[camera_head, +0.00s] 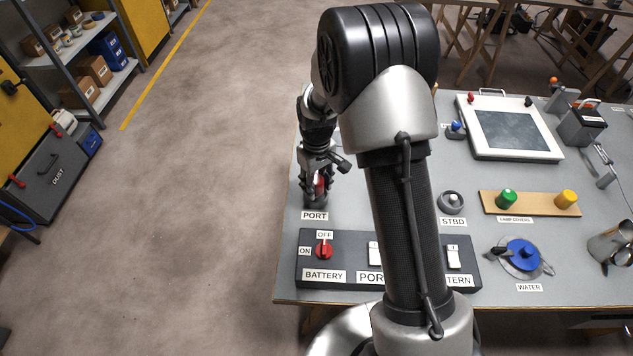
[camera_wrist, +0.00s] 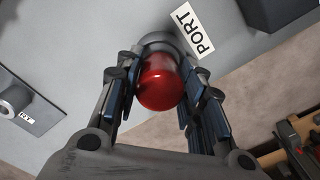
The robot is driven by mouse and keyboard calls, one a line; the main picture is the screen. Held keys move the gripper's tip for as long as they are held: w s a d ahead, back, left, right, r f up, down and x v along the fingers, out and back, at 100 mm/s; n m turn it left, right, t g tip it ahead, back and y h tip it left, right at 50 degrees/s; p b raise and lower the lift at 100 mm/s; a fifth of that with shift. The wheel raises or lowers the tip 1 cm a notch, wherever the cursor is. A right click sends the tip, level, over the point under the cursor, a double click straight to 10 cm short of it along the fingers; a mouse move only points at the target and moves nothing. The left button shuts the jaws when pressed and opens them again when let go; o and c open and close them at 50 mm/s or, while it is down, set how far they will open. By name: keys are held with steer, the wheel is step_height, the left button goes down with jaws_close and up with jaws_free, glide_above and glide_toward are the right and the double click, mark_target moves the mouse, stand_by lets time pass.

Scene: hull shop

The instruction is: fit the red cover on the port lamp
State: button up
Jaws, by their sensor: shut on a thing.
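The red cover (camera_wrist: 160,82) is a glossy dome between the two fingers of my gripper (camera_wrist: 160,95), which is shut on it. In the head view my gripper (camera_head: 317,184) points down at the left edge of the table, just above the PORT label, with a bit of the red cover (camera_head: 320,185) showing between its fingers. The grey base of the port lamp (camera_wrist: 158,41) shows directly beyond the cover in the wrist view. The cover is at or against this base; I cannot tell whether it is seated. The PORT label (camera_head: 314,216) lies beside the lamp.
A switch panel (camera_head: 340,238) with a red BATTERY knob (camera_head: 324,249) lies in front. The STBD lamp base (camera_head: 451,202) is bare. A wooden rack (camera_head: 530,203) holds a green cover (camera_head: 507,198) and a yellow cover (camera_head: 567,199). My arm hides the table's middle.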

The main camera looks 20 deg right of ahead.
steer(key=shift+f+b, duration=0.6)
steer(key=shift+f, duration=0.4)
stand_by(1.0)
steer(key=o, duration=0.9)
steer(key=shift+o, duration=0.2)
steer(key=o, duration=0.4)
steer(key=shift+r+p, duration=2.9)
steer(key=shift+r, duration=1.15)
